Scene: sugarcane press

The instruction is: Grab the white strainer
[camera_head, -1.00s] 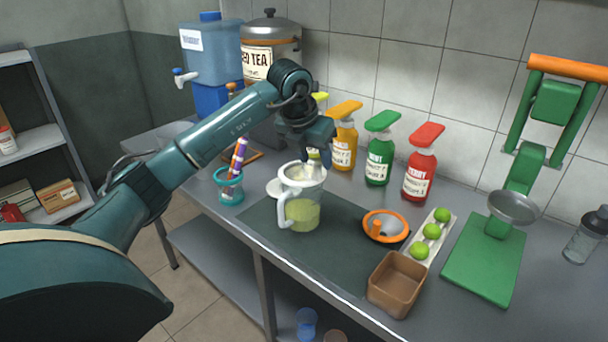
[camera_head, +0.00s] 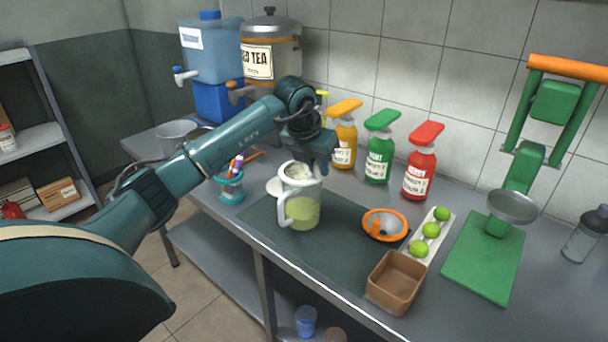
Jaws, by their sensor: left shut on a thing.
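A clear pitcher (camera_head: 303,211) with a white rim and handle stands on the dark mat and holds pale green liquid. A whitish piece in its mouth appears to be the white strainer (camera_head: 297,172); its outline merges with the rim. My left gripper (camera_head: 322,170) reaches down at the right side of the pitcher's top. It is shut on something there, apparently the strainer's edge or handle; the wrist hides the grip. My right gripper is not in view.
A white disc (camera_head: 273,187) lies left of the pitcher. Several syrup bottles (camera_head: 380,148) stand behind. An orange-rimmed juicer (camera_head: 384,225), limes (camera_head: 431,230), brown box (camera_head: 396,283) and green press (camera_head: 487,255) are right.

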